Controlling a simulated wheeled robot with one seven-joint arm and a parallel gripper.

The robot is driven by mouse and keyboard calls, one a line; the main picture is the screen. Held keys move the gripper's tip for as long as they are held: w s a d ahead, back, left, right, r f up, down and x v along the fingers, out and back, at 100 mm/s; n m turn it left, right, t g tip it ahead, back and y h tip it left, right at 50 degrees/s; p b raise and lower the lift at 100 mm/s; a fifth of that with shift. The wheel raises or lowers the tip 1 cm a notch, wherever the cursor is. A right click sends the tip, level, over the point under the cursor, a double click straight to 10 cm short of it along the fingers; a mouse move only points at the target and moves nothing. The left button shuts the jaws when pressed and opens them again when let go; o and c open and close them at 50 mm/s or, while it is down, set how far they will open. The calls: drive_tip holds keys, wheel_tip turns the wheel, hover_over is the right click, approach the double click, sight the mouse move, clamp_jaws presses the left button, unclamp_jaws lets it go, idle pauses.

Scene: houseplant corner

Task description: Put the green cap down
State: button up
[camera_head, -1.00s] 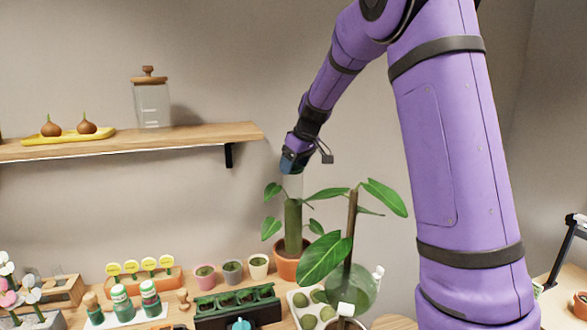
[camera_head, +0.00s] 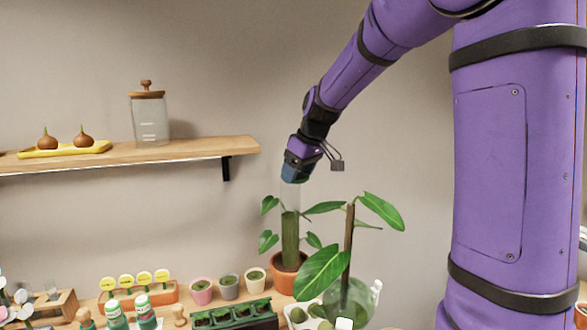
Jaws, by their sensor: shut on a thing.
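My gripper (camera_head: 295,179) hangs in front of the back wall, right of the shelf's end, pointing down. It is shut, and a small dark green edge at its tip looks like the green cap (camera_head: 294,181); the fingers hide most of it. Just below is a faint clear column above the green pole of a plant (camera_head: 290,237) in a terracotta pot. I cannot tell whether the cap touches this column.
A wooden shelf (camera_head: 215,148) holds a lidded glass jar (camera_head: 149,118) and a yellow tray (camera_head: 40,152) with two bulbs. A leafy plant (camera_head: 321,272) stands nearer.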

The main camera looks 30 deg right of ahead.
drive_tip(key=s+a, duration=0.2)
drive_tip(key=s, duration=0.4)
drive_tip(key=shift+s+r, duration=0.4)
